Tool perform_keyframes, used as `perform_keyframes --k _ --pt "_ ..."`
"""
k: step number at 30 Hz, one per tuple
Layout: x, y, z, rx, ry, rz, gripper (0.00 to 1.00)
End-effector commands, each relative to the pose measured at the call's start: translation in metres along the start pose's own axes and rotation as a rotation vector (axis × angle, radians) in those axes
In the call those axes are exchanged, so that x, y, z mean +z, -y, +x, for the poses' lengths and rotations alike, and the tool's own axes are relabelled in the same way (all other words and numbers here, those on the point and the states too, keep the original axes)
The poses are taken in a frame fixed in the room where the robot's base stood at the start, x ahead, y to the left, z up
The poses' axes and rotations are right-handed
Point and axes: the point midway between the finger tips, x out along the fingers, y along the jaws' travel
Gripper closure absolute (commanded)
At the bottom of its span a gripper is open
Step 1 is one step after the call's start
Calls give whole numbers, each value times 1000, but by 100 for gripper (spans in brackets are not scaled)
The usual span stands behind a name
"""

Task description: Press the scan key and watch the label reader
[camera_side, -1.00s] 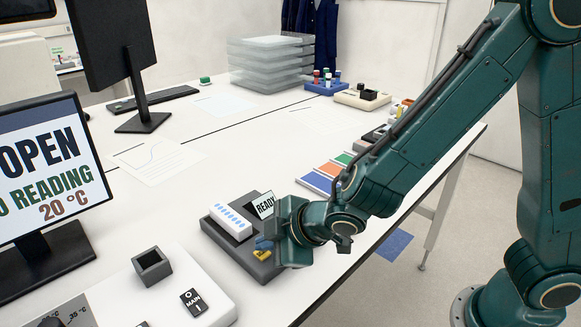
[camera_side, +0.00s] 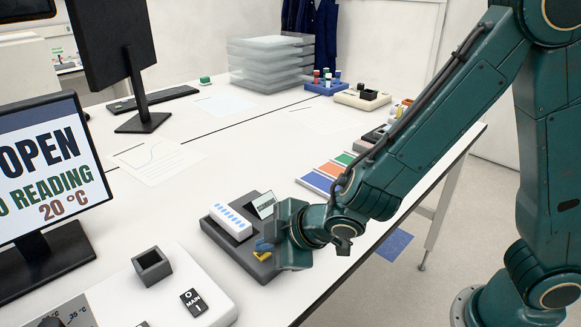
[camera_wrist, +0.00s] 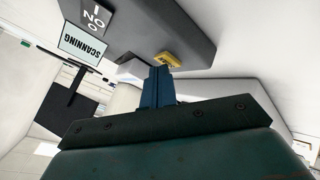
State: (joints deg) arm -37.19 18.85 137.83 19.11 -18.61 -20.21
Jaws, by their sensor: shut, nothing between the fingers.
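The label reader (camera_side: 225,240) is a dark grey base holding a white strip with blue dots and a small tilted display (camera_side: 264,205). In the wrist view this display (camera_wrist: 84,45) shows "SCANNING", upside down. The yellow key (camera_side: 262,255) sits at the base's near right end; it also shows in the wrist view (camera_wrist: 168,60). My gripper (camera_side: 265,244) is shut and empty, its blue fingertips at the yellow key. In the wrist view the fingertips (camera_wrist: 160,72) overlap the key's edge; whether they press on it cannot be told.
A monitor (camera_side: 50,165) at left reads "OPEN", a partly cut-off "READING" line and "20 °C". A white unit with a MAIN switch (camera_side: 194,302) and a grey hollow block (camera_side: 152,265) stands in front. Coloured cards (camera_side: 325,175) lie behind my gripper. The middle table is mostly clear.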

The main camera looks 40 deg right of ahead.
Motion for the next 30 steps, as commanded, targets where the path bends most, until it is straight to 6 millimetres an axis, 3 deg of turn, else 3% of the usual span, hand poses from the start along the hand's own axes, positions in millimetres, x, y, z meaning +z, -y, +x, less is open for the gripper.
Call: perform_keyframes --k 30 --pt "-7 -7 -10 0 1 1 100"
